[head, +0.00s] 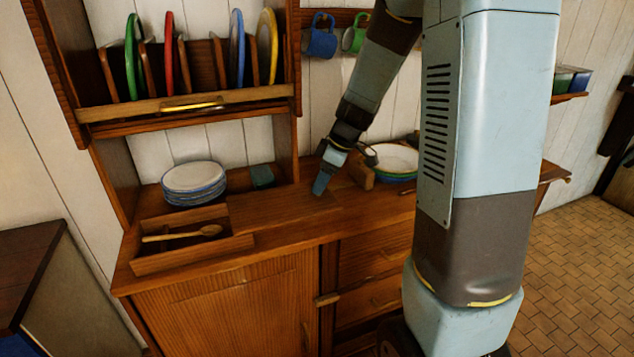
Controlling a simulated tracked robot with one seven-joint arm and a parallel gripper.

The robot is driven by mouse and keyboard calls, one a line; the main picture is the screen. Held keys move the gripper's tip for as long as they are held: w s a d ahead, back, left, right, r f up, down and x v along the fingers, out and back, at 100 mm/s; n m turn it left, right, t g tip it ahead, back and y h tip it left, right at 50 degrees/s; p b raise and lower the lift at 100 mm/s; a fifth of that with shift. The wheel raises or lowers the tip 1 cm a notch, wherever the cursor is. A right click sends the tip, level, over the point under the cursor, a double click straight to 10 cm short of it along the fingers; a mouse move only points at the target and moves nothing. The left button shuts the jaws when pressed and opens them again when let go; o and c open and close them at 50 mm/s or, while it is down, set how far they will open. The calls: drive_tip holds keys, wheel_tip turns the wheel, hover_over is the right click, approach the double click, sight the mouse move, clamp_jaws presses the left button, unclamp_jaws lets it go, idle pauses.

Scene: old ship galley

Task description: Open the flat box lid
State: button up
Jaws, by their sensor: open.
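A shallow wooden box (195,260) stands at the left end of the wooden counter (285,207). Its top is open where I see it, and a wooden spoon (183,234) lies in it. Whether the fingertips touch the counter is hard to tell.
Stacked plates (193,182) and a small dark green block (262,176) stand behind the box. A wooden block (359,172) and a large bowl (393,160) are right of my gripper. A plate rack (190,107) overhangs the back left.

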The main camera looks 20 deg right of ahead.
drive_tip(key=v, duration=1.3)
drive_tip(key=shift+s, duration=0.1)
drive_tip(key=s+a+r+m+t+h, duration=0.1)
drive_tip(key=s+r+m+h, duration=0.1)
drive_tip(key=s+m, duration=0.4)
drive_tip(key=s+a+r+m+t+h, duration=0.2)
drive_tip(key=s+m, duration=0.4)
drive_tip(key=s, duration=1)
drive_tip(key=shift+r, duration=0.5)
